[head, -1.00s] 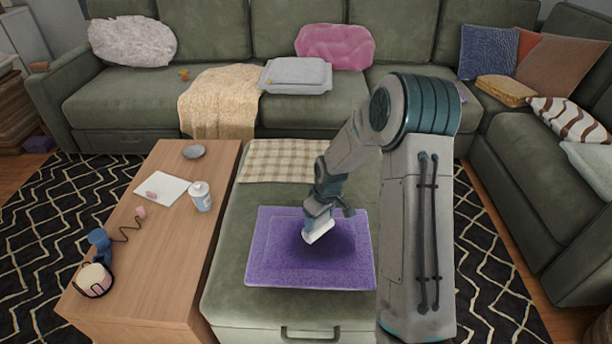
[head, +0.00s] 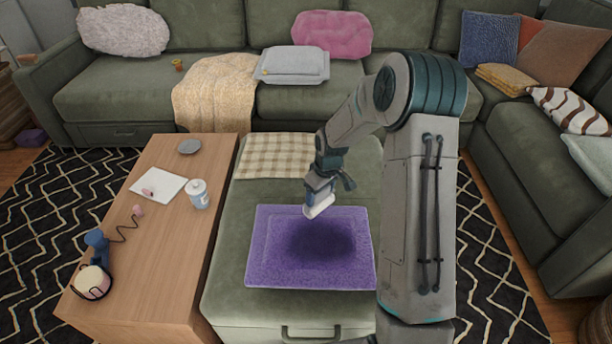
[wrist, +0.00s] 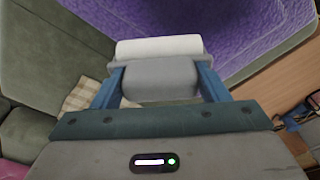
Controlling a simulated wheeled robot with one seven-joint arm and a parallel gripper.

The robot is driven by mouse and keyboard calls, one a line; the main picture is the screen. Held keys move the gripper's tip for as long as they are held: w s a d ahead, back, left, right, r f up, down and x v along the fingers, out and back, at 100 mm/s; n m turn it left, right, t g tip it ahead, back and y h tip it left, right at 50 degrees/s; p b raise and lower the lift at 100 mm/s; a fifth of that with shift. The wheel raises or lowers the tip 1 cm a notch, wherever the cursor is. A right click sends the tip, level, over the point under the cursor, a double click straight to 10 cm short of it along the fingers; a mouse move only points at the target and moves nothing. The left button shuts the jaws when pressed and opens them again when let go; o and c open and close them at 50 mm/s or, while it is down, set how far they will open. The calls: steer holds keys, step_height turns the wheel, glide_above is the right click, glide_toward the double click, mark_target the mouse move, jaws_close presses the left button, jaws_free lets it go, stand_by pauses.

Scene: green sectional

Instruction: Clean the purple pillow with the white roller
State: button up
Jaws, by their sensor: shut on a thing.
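The purple pillow (head: 275,254) lies flat on the green ottoman, with a darker patch at its middle. My gripper (head: 318,196) is over the far part of the pillow. It is shut on the white roller (head: 319,208), which has a white cylinder at its lower end. In the wrist view the roller (wrist: 160,47) sits between the blue fingers of my gripper (wrist: 160,85), with the purple pillow (wrist: 240,30) behind it. I cannot tell whether the roller touches the pillow.
A wooden table (head: 165,245) stands left of the ottoman (head: 225,230), holding a white bottle (head: 199,194), a grey dish (head: 189,146), paper and a blue-handled item. A checked cloth (head: 275,156) lies on the ottoman's far end. The green sofa (head: 130,95) runs along the back and right.

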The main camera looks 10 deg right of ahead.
steer(key=shift+r+p, duration=1.35)
steer(key=shift+r, duration=1)
steer(key=shift+f, duration=0.1)
